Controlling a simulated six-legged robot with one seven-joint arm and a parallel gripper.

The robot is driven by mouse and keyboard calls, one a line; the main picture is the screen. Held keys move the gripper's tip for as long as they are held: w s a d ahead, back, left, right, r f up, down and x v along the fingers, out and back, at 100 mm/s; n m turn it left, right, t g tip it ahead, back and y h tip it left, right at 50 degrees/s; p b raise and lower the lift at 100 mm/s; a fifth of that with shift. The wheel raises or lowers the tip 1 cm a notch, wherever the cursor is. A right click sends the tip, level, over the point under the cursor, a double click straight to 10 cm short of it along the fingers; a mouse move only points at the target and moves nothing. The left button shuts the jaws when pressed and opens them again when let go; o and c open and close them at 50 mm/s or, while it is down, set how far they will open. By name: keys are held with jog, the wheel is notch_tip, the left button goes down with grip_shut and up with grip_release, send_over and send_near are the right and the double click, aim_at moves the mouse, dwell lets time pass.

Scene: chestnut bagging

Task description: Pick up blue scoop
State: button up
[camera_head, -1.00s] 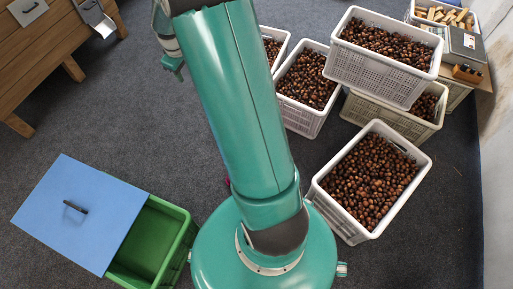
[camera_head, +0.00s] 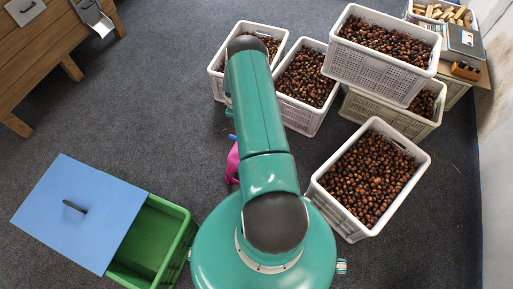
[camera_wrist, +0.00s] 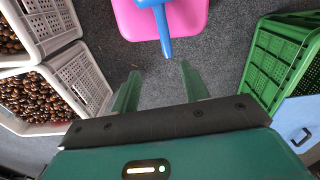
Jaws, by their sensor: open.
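The blue scoop (camera_wrist: 163,32) shows in the wrist view at the top middle, its handle pointing towards my gripper; its far end is cut off by the frame edge. It lies over a pink object (camera_wrist: 188,20). In the head view, a bit of blue (camera_head: 233,138) and the pink object (camera_head: 232,164) show just left of my arm, which partly hides them. My gripper (camera_wrist: 158,82) is open and empty, its two green fingers apart below the handle's tip, not around it. In the head view my arm mostly hides the gripper.
White crates of chestnuts stand right of my arm (camera_head: 317,193) and behind it (camera_head: 300,115), some stacked. A green bin (camera_head: 178,237) with a blue lid (camera_head: 80,212) partly over it is at the lower left. A wooden table (camera_head: 60,40) stands at the upper left. Grey floor between is clear.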

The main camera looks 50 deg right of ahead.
jog(key=s+f, duration=0.1)
jog(key=f, duration=0.7)
jog(key=s+f, duration=0.1)
jog(key=f, duration=0.3)
jog(key=shift+s+d+f, duration=0.15)
jog(key=shift+s+f, duration=0.15)
jog(key=shift+s, duration=0.05)
jog(key=shift+w+f, duration=0.15)
jog(key=shift+f, duration=3.05)
grip_shut()
